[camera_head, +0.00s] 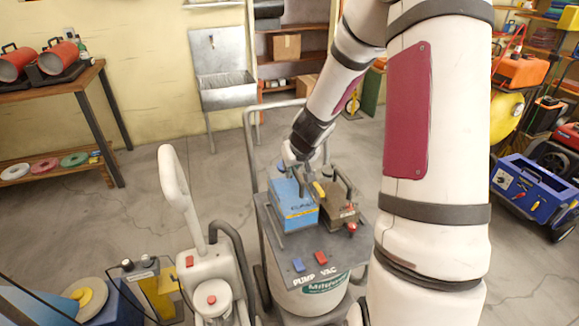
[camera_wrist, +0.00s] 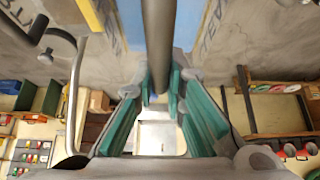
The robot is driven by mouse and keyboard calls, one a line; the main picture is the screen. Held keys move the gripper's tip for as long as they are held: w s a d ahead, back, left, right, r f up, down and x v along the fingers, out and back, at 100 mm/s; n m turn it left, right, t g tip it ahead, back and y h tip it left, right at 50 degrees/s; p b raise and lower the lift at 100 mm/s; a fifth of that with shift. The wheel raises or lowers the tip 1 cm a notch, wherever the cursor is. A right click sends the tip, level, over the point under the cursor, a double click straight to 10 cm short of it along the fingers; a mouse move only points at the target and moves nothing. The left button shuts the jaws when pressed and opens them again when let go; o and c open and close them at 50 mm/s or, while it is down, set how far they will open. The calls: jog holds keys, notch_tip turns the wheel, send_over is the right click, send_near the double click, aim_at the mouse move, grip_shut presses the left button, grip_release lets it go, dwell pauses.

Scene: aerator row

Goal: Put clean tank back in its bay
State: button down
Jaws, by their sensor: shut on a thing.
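The clean tank (camera_head: 293,204) is a blue box with a top handle on the grey two-tank machine (camera_head: 268,225). My gripper (camera_head: 303,160) is above it. In the wrist view, a dark handle bar (camera_wrist: 158,45) runs between the green-padded fingers of my gripper (camera_wrist: 160,90), with the tank's blue top (camera_wrist: 131,22) behind it. The fingers are shut on that handle. A brown tank (camera_head: 340,203) with a dark handle and a red knob stands close beside it on the right. I cannot tell whether the blue tank is fully seated, as its underside is hidden.
A pale upright cleaning machine (camera_head: 210,290) stands close at left. A wooden bench (camera_head: 75,85) with red cylinders is at back left. A metal sink (camera_head: 225,85) is on the wall. A blue wheeled machine (camera_head: 535,190) is at right. Floor behind is clear.

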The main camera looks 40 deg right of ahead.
aim_at(293, 181)
jog(key=shift+w+f+b, duration=0.1)
jog(key=shift+f+b, duration=1.25)
jog(key=shift+f, duration=0.15)
jog(key=shift+s+b, duration=0.25)
jog(key=shift+b, duration=0.25)
dwell(0.9)
jog(key=shift+f+b, duration=1.05)
jog(key=shift+b, duration=0.05)
dwell(0.7)
jog(key=c, duration=1.6)
grip_release()
jog(key=shift+o, duration=0.2)
jog(key=shift+s+a+f, duration=0.1)
jog(key=shift+s+f, duration=0.05)
jog(key=v, duration=1.2)
